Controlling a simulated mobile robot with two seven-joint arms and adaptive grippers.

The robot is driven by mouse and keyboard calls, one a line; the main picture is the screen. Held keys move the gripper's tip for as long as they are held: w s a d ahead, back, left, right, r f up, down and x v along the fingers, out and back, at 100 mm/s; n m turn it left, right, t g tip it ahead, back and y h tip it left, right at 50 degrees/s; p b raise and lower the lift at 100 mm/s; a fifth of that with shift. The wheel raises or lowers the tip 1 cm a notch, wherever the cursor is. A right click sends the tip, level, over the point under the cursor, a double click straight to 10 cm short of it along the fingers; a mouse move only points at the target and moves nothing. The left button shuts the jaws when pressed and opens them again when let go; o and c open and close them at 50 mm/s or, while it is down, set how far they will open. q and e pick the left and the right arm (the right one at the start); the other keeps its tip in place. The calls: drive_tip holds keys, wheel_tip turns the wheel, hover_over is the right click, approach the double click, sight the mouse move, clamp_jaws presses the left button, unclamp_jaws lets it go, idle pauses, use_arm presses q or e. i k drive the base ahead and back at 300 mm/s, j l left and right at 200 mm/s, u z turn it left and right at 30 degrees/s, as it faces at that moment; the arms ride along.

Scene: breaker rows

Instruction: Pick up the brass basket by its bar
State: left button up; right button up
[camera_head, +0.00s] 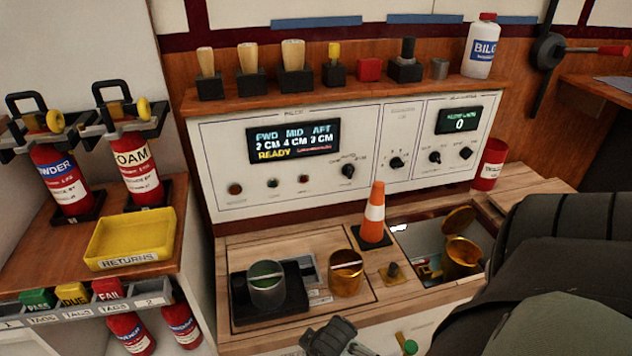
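A brass basket (346,280) with a pale bar across its open top stands upright on the wooden bench, right of a dark tray. A brass cylinder (462,260) with its round lid (459,220) raised sits in the open hatch; its inside is hard to see. Part of a dark gripper (330,338), seemingly my right one, shows at the bottom edge, below and apart from the brass basket. Its fingertips are unclear and its opening cannot be told. My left gripper is not in view.
A grey-green basket (266,292) with a bar stands in the dark tray (242,308). An orange cone (373,215) stands behind the brass basket, near the hatch edge. A yellow returns tray (130,240) is at left. My dark arm covers the lower right.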

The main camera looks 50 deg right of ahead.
sight(345, 272)
drive_tip(key=z, duration=1.55)
drive_tip(key=l, duration=0.5)
drive_tip(key=i+l+u, duration=0.1)
drive_tip(key=l, duration=0.45)
drive_tip(key=i+j, duration=0.05)
